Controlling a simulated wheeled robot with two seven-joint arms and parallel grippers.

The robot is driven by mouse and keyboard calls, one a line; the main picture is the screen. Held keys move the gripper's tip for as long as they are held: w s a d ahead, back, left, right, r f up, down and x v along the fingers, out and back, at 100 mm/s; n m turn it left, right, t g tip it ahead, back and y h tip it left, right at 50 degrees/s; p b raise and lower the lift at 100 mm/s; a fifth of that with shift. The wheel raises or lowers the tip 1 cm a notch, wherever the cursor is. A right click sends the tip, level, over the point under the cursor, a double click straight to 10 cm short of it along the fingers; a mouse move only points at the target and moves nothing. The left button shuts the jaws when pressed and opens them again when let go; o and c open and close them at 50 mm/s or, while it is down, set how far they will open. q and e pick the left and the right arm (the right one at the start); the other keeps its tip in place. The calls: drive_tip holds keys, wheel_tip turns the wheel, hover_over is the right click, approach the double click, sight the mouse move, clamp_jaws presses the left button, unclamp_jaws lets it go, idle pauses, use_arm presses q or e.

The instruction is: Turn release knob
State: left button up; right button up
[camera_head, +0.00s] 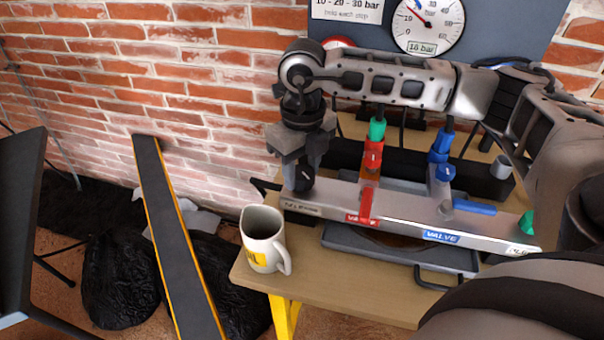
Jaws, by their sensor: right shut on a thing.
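The release knob (304,179) is a small dark knob at the left end of the grey valve manifold (400,222), which lies on a wooden table. My right gripper (303,172) points down from above and is shut on the knob. Its fingers and wrist hide part of the knob. A white label sits on the manifold below the knob. To the right are a red valve (366,205) with its red handle and a blue valve (470,207) with its blue handle. My left gripper is not in view.
A white mug (264,240) stands at the table's left corner, close to the manifold. A pressure gauge (428,22) is on the grey panel behind. A long dark plank with yellow edges (178,240) leans against the brick wall, beside black bags (120,280).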

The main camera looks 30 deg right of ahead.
sight(302, 171)
drive_tip(key=n+b, duration=0.3)
drive_tip(key=n, duration=0.2)
drive_tip(key=shift+w, duration=0.1)
drive_tip(key=shift+n+b, duration=0.45)
drive_tip(key=shift+n, duration=0.65)
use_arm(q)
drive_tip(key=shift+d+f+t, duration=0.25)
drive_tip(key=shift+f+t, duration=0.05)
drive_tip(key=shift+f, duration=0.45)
use_arm(e)
drive_tip(key=shift+r+n, duration=0.1)
drive_tip(key=shift+n, duration=0.4)
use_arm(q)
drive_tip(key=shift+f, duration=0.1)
use_arm(e)
drive_tip(key=o, duration=1)
use_arm(q)
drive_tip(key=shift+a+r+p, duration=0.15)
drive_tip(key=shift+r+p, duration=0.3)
drive_tip(key=shift+p, duration=0.7)
use_arm(e)
wheel_tip(302, 171, up, 16)
